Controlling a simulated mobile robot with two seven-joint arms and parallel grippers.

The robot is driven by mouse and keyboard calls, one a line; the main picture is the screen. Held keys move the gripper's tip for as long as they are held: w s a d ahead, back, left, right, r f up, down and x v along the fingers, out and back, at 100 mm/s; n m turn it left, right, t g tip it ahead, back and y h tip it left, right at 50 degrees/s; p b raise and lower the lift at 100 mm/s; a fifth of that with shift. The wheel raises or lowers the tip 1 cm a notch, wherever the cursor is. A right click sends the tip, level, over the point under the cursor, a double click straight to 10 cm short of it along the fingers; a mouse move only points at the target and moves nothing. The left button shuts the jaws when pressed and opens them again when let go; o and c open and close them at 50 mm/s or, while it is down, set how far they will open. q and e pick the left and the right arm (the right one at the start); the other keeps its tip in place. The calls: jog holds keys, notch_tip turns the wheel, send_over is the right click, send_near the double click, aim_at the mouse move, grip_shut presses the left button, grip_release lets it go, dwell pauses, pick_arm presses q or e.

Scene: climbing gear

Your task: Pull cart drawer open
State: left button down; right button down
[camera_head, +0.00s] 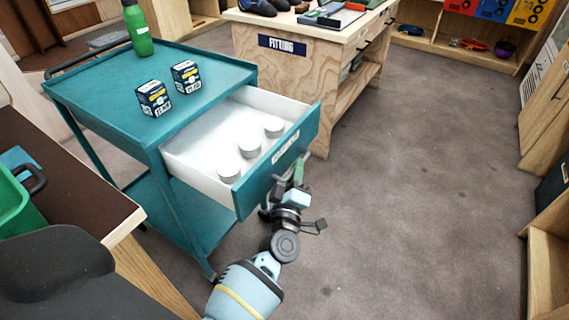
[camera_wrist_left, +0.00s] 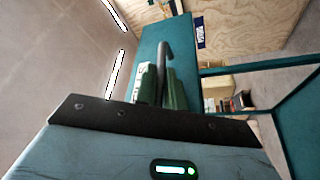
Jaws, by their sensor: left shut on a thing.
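The teal cart (camera_head: 110,85) stands at the left with its drawer (camera_head: 262,185) pulled well out, its white inside showing. Three round white items sit in the drawer. My left gripper (camera_head: 293,180) is at the outer side of the drawer front, partly hidden by its own arm in the head view. In the left wrist view its green fingers (camera_wrist_left: 163,88) are shut around the grey drawer handle (camera_wrist_left: 165,52), against the teal front. My right gripper is not in view.
Two small dark-blue boxes (camera_head: 154,98) (camera_head: 186,77) and a green bottle (camera_head: 138,28) stand on the cart top. A wooden fitting bench (camera_head: 300,75) stands close behind the drawer. A brown-topped table (camera_head: 75,175) is at the left. The grey floor to the right is clear.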

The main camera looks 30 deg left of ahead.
pick_arm(q)
jog(key=shift+d, duration=0.9)
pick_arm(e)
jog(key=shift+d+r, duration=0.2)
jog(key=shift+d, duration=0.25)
pick_arm(q)
jog(key=c, duration=1.5)
grip_release()
jog(key=shift+s, duration=0.1)
jog(key=shift+v, duration=3.85)
jog(key=shift+f, duration=0.1)
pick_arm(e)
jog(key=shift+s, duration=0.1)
